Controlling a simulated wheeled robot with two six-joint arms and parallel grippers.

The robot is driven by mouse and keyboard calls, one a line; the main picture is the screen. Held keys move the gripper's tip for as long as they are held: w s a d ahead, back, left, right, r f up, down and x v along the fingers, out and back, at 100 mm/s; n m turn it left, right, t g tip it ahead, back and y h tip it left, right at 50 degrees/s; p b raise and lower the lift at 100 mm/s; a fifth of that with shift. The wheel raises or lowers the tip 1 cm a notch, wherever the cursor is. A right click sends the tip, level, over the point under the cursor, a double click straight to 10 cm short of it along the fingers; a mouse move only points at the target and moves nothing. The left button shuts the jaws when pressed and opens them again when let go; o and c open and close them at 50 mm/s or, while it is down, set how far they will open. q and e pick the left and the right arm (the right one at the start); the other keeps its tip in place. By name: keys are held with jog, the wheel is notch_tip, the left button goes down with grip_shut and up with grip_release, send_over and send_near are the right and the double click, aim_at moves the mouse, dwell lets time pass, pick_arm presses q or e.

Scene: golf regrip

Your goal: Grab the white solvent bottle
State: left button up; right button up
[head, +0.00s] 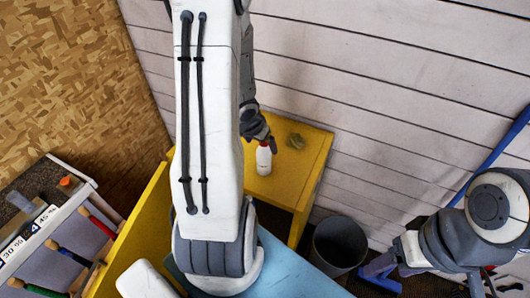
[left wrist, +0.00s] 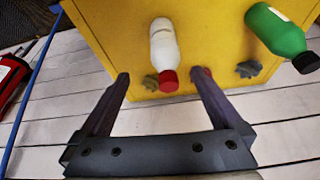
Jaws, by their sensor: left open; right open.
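The white solvent bottle (head: 264,160) stands on the yellow bench top in the head view, with my left gripper (head: 258,136) just behind and above it. In the left wrist view the white bottle (left wrist: 163,48) shows its red cap towards me. My left gripper (left wrist: 161,76) is open there, and the cap appears between its two fingertips. I cannot tell whether the fingers touch the bottle. My right gripper (head: 487,284) is open at the lower right, partly cut off, far from the bottle.
A green bottle (left wrist: 278,36) stands to the right of the white one on the yellow bench (left wrist: 110,25). A dark bin (head: 339,243) stands beside the bench (head: 310,165). A planked wall is close behind.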

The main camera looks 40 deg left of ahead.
aim_at(262, 152)
pick_arm(q)
jog(key=b+x, duration=0.2)
jog(key=x, duration=0.2)
jog(key=shift+s+a+f+b, duration=0.15)
jog(key=shift+a+f+b, duration=0.15)
jog(key=shift+f+b, duration=0.1)
jog(key=shift+w+b+x, duration=0.15)
jog(key=shift+b+x, duration=0.4)
jog(key=shift+x, duration=0.95)
jog(key=shift+w+b+x, duration=0.15)
jog(key=shift+b+x, duration=0.35)
jog(key=shift+x, duration=0.95)
jog(key=shift+a+r, duration=0.1)
jog(key=shift+a, duration=0.1)
jog(key=c, duration=1.5)
